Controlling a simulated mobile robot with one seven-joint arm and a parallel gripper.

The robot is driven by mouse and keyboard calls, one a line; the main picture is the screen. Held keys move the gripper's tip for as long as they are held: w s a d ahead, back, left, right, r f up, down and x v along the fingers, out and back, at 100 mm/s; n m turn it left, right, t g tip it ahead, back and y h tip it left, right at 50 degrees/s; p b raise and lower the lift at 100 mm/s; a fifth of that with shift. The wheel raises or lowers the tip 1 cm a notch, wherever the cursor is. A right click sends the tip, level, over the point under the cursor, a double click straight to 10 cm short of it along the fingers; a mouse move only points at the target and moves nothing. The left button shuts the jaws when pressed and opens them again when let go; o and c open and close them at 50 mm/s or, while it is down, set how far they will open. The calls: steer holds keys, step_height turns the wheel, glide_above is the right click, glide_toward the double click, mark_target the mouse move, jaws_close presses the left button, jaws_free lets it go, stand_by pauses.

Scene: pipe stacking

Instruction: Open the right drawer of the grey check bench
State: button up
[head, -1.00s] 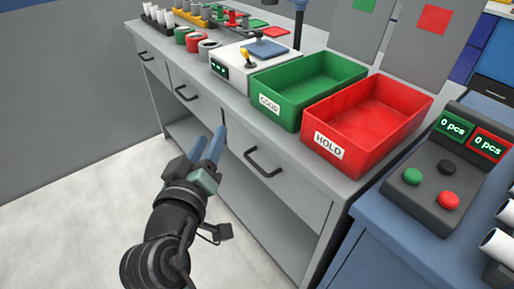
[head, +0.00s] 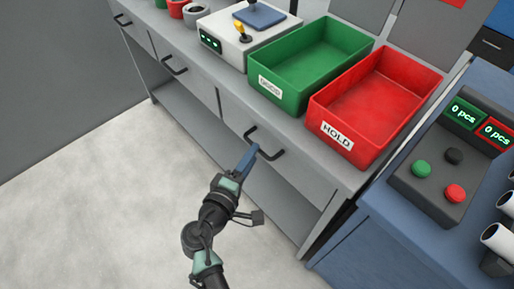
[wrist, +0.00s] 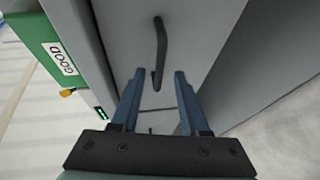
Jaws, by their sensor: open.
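The grey check bench (head: 345,181) has a row of drawers along its front, each with a dark bar handle. The right drawer (head: 301,179) is shut, below the green and red trays. Its black handle (head: 266,147) also shows in the wrist view (wrist: 160,45), where it lies ahead of and between the finger lines. My gripper (head: 249,158) is open and empty, close in front of this handle; its blue fingers (wrist: 154,78) point at the drawer front. I cannot tell from the head view whether a finger touches the handle.
A green GOOD tray (head: 312,62) and a red HOLD tray (head: 375,90) stand on the bench top beside a white scale-like device (head: 233,32). A blue bench (head: 395,230) with a button panel (head: 450,165) stands at the right. The floor (head: 110,215) in front is clear.

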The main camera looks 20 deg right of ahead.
steer(key=shift+x, duration=2)
jaws_close()
steer(key=shift+a, duration=0.1)
